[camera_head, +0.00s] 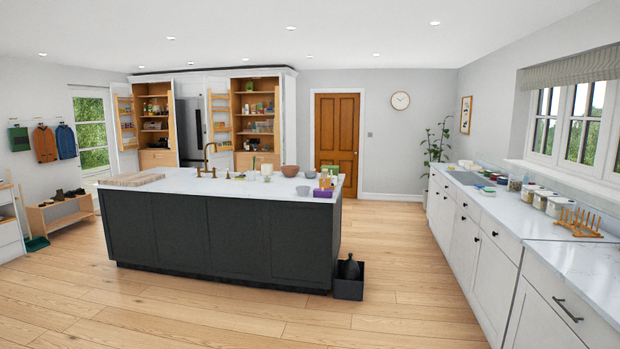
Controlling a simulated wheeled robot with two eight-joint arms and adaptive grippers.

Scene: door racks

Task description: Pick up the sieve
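I cannot make out a sieve anywhere in the head view; things at this distance are too small to tell apart. Small items stand on the white top of the kitchen island (228,187), among them a brown bowl (289,170) and a purple box (323,193). Two tall cupboards, the left one (154,130) and the right one (255,125), stand open at the back with filled shelves and door racks. Neither of my grippers is in view.
The dark island fills the middle of the room. A dark bin (349,286) stands on the floor at its right end. A white counter (500,207) with jars and a wooden rack (579,222) runs along the right wall. The wood floor in front is clear.

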